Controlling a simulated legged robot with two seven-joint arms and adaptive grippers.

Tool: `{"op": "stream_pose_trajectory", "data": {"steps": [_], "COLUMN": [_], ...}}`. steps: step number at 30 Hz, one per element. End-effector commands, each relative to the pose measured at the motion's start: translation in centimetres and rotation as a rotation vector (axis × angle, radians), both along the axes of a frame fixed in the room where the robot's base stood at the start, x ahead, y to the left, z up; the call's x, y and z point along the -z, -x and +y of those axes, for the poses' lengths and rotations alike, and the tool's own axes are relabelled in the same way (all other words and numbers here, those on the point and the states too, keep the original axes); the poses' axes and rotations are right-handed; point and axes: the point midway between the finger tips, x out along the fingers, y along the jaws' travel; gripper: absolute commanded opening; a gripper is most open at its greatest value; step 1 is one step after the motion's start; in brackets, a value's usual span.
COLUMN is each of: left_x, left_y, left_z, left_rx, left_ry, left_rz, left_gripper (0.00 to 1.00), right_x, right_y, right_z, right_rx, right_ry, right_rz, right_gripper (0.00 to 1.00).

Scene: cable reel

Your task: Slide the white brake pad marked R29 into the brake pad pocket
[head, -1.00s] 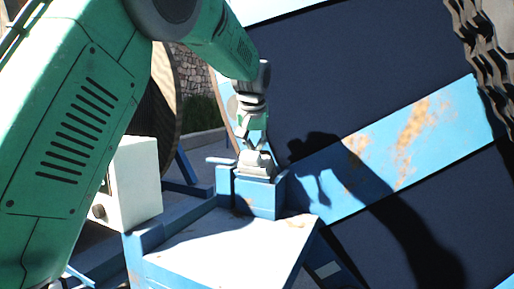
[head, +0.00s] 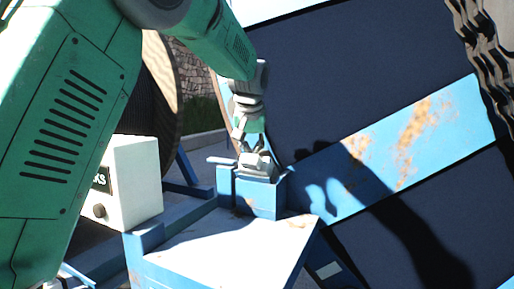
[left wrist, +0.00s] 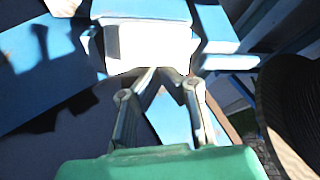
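The white brake pad (head: 257,164) sits at the top of the blue brake pad pocket (head: 262,197), partly down between its walls; how deep is hidden. Its white face (left wrist: 150,45) also shows in the left wrist view, with blue pocket walls around it. No R29 mark can be read. My left gripper (head: 258,149) is directly above the pocket, pointing down. In the left wrist view its fingers (left wrist: 161,72) converge at the edge of the pad with a small gap between the tips, and look shut on it. My right gripper is not in view.
A pale blue-framed table (head: 225,243) lies in front of the pocket. A white box with a dark knob (head: 134,182) stands at left. The large dark reel with a rusty blue spoke (head: 400,140) rises close behind the pocket at right. Another reel (head: 162,100) stands behind.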

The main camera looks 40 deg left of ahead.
Motion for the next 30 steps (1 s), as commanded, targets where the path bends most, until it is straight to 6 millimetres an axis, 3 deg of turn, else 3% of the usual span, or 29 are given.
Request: {"op": "stream_pose_trajectory", "data": {"steps": [1,3,4,23,26,30], "left_x": [3.9,4.0,4.1,3.7,2.8,0.1], "left_y": [1.3,1.1,1.1,1.2,1.5,2.3], "left_z": [-0.4,-0.3,-0.3,0.0,-0.3,-1.3], "left_rx": [-0.011,-0.012,-0.012,-0.014,-0.014,-0.012], "left_ry": [0.044,0.045,0.045,0.036,0.035,0.031], "left_rz": [0.087,0.089,0.090,0.089,0.086,0.080], "left_gripper": [0.02,0.26,0.29,0.29,0.29,0.29], "right_x": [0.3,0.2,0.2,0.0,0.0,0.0], "right_y": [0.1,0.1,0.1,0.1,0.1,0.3], "right_z": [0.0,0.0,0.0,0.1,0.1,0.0], "right_rx": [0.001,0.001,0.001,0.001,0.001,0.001], "right_ry": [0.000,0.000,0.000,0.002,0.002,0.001], "right_rz": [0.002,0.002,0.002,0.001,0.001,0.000], "right_gripper": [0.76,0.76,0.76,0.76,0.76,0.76]}}
